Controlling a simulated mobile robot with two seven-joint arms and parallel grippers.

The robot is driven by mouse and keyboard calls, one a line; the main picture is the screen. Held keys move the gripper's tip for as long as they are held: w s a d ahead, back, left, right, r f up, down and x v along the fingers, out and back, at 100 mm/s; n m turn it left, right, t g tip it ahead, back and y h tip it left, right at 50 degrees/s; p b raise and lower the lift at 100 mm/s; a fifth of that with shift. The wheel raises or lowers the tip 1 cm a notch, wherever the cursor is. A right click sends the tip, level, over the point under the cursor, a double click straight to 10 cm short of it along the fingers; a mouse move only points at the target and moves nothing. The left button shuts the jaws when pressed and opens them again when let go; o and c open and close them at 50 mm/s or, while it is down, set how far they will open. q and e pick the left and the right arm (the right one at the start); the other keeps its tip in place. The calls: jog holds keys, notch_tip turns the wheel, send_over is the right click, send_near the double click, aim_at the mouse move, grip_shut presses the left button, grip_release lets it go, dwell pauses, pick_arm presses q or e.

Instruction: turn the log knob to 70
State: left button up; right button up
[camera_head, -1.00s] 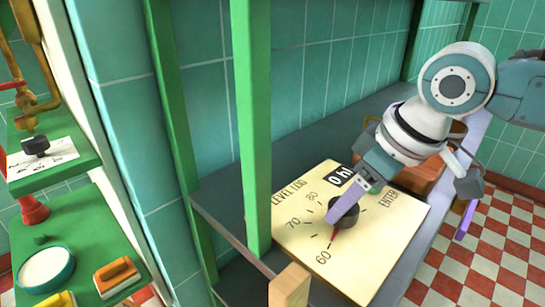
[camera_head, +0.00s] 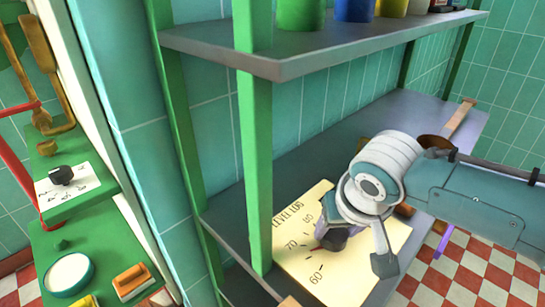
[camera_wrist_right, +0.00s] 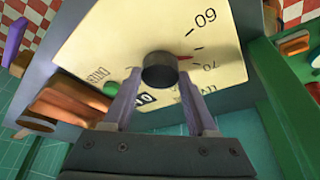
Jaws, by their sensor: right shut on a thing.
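The log knob (camera_wrist_right: 160,70) is a dark round knob on a cream plate marked LEVEL LOG (camera_head: 345,284). My right gripper (camera_wrist_right: 159,80) is shut on the knob, with a lilac finger on either side of it. In the head view my right gripper (camera_head: 335,238) and wrist hide most of the knob. The knob's red pointer (camera_wrist_right: 184,58) points close to the 70 mark (camera_wrist_right: 210,67) and away from the 60 (camera_wrist_right: 205,18). My left gripper is not in view.
A green shelf post (camera_head: 257,170) stands left of the plate, and a grey upper shelf (camera_head: 340,48) with several tins hangs above. A second dark knob (camera_head: 61,174) on a white card is at far left. A wooden box (camera_wrist_right: 75,100) sits beside the plate.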

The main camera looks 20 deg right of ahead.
jog(key=shift+a+m+g+h+p, duration=0.1)
jog(key=shift+m+g+h+p, duration=0.4)
jog(key=shift+m, duration=1.4)
jog(key=o, duration=1.4)
jog(key=shift+c, duration=0.2)
jog(key=shift+r, duration=0.1)
jog(key=p+v, duration=0.3)
jog(key=v, duration=0.6)
jog(key=shift+s+a+r+p, duration=0.2)
jog(key=shift+p, duration=0.15)
